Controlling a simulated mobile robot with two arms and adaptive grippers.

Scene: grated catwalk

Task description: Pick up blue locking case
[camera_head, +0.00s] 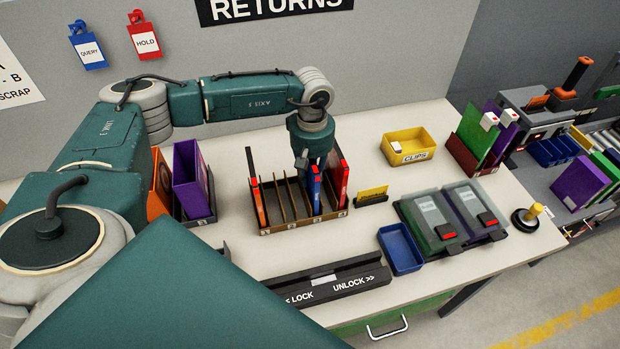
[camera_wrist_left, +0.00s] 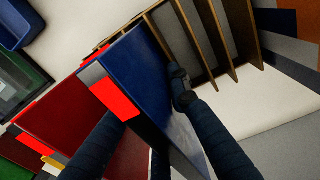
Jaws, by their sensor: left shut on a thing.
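The blue locking case (camera_head: 314,190) stands upright in a slot of the slotted rack (camera_head: 290,229) on the table, with a red tab at its top. My left gripper (camera_head: 315,164) comes down from above and is shut on the blue case. In the left wrist view one finger lies on each side of the blue case (camera_wrist_left: 150,75), and its red and white label faces the camera. A red case (camera_head: 338,177) stands just right of it in the rack and also shows in the wrist view (camera_wrist_left: 72,112). My right gripper is not in view.
An orange case (camera_head: 260,205) stands at the rack's left end, with empty slots between. A lock/unlock bar (camera_head: 320,284) lies in front. A blue tray (camera_head: 400,249), two cases with clear covers (camera_head: 434,221) and a yellow clips bin (camera_head: 407,146) are to the right.

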